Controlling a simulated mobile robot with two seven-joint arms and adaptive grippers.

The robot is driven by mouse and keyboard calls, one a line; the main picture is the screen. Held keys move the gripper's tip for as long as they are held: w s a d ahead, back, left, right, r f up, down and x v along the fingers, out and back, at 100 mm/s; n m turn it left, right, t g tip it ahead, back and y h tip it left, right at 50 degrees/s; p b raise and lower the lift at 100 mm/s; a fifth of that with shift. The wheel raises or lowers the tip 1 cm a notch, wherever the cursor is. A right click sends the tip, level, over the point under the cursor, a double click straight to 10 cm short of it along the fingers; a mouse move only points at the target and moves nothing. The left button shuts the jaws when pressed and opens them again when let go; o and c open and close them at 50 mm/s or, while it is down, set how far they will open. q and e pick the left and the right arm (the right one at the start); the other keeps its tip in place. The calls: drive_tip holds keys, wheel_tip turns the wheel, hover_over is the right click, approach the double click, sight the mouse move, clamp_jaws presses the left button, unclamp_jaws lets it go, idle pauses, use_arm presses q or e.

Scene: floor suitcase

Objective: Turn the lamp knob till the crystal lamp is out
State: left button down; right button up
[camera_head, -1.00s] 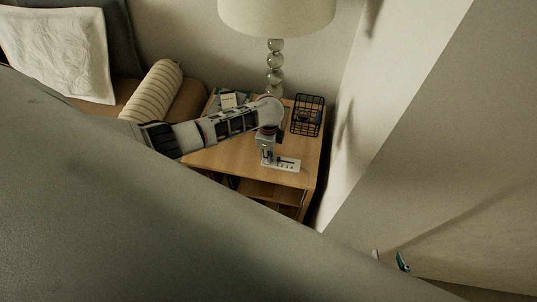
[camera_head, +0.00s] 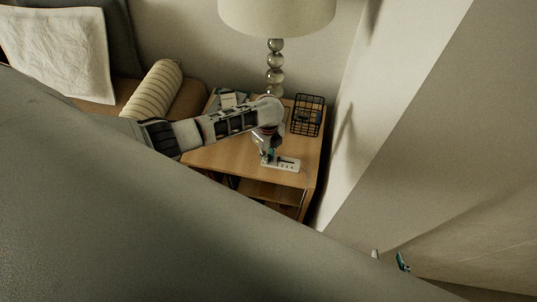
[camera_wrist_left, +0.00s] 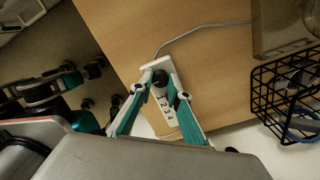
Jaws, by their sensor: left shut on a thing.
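The crystal lamp shows in the head view as a stack of clear balls (camera_head: 275,75) under a cream shade (camera_head: 278,14). The shade looks dull, with no clear bright glow. A white dimmer plate (camera_head: 288,166) marked with numbers lies on the nightstand; it also shows in the left wrist view (camera_wrist_left: 169,112). Its dark lamp knob (camera_wrist_left: 161,78) sits at the far end in that view. My left gripper (camera_head: 268,159) points down at the plate, its teal fingers shut on the knob's sides. My right gripper (camera_head: 390,259) shows only its fingertips at lower right, spread apart and empty.
The wooden nightstand (camera_head: 222,153) stands against the wall. A black wire basket (camera_head: 307,113) is at its right, and small books or papers (camera_head: 229,99) lie at the back left. A grey cable (camera_wrist_left: 205,31) runs from the plate. A large grey surface fills the foreground.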

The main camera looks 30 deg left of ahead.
idle(0.3)
use_arm(q)
drive_tip(key=c, duration=1.9)
unclamp_jaws()
wheel_tip(320, 180, up, 12)
